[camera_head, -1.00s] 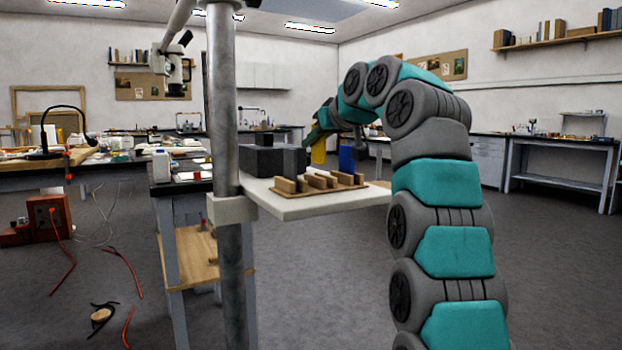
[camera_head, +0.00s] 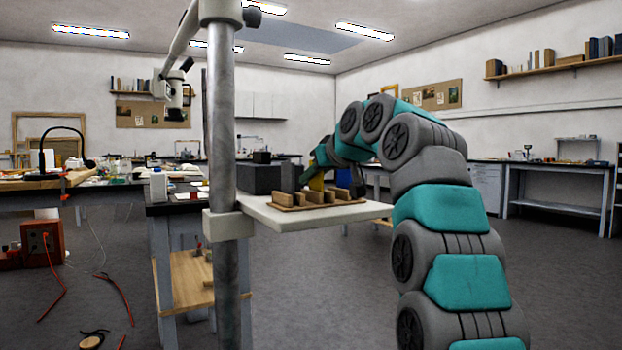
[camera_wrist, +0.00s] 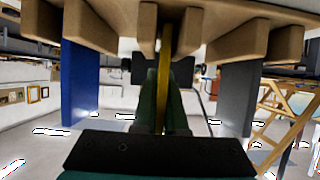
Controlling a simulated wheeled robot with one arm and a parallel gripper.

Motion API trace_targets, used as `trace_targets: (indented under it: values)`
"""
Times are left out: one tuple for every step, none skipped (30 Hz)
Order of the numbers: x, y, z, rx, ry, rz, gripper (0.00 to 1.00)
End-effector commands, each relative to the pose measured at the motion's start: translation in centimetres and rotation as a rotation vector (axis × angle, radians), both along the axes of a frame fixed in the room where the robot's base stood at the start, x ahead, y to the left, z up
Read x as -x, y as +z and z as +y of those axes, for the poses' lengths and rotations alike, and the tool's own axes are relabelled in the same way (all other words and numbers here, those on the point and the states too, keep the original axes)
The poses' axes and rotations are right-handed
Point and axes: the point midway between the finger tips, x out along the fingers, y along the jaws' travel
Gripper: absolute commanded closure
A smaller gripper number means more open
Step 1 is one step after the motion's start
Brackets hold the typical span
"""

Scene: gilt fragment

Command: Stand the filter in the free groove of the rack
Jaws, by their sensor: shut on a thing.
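The yellow filter (camera_head: 317,184) is upright at the wooden rack (camera_head: 300,207). My gripper (camera_head: 318,168) is shut on it from above. The wrist view, which looks upside down, shows the filter (camera_wrist: 164,75) edge-on between my two fingers (camera_wrist: 163,105). Its far edge lies between two middle blocks of the rack (camera_wrist: 110,12); I cannot tell whether it touches the groove's bottom. A blue plate (camera_wrist: 80,70) stands in the rack on one side and a grey plate (camera_wrist: 237,100) on the other, both apart from my fingers.
The rack stands on a pale shelf board (camera_head: 350,214). A dark grey block (camera_head: 258,180) sits behind the rack at left. A grey metal post (camera_head: 222,150) rises in front of the board's left end. Open floor (camera_head: 330,300) lies below.

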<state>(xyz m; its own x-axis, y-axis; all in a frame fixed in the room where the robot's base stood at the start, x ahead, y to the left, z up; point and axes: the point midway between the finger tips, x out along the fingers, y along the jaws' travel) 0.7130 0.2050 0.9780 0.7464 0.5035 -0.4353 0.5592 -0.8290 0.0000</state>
Motion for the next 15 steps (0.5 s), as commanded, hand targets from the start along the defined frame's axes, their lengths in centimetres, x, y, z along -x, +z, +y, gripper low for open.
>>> trace_targets:
  values:
    - [0.01,-0.15,0.00,0.000,0.000,0.000,1.00]
    - [0.02,-0.26,0.00,0.000,0.000,0.000,1.00]
    - [0.02,-0.40,-0.01,0.000,0.000,0.000,1.00]
    - [0.03,-0.38,-0.01,0.000,0.000,0.000,0.90]
    - [0.02,-0.28,0.00,0.000,0.000,0.000,0.86]
    - [0.02,-0.27,-0.01,0.000,0.000,0.000,0.82]
    - [0.02,-0.27,-0.01,0.000,0.000,0.000,0.79]
    - [0.01,-0.26,-0.01,-0.001,0.000,-0.001,0.75]
    - [0.01,-0.26,-0.01,-0.001,0.000,-0.001,0.71]
    - [0.01,-0.26,-0.01,-0.001,0.000,-0.001,0.67]
    - [0.01,-0.27,-0.01,0.000,0.000,0.000,0.64]
    - [0.01,-0.27,-0.01,0.000,0.000,0.000,0.61]
    - [0.01,-0.26,-0.01,-0.001,0.000,-0.001,0.61]
    - [0.01,-0.26,-0.01,0.000,0.000,0.000,0.61]
    - [0.01,-0.26,-0.01,0.000,0.000,0.000,0.61]
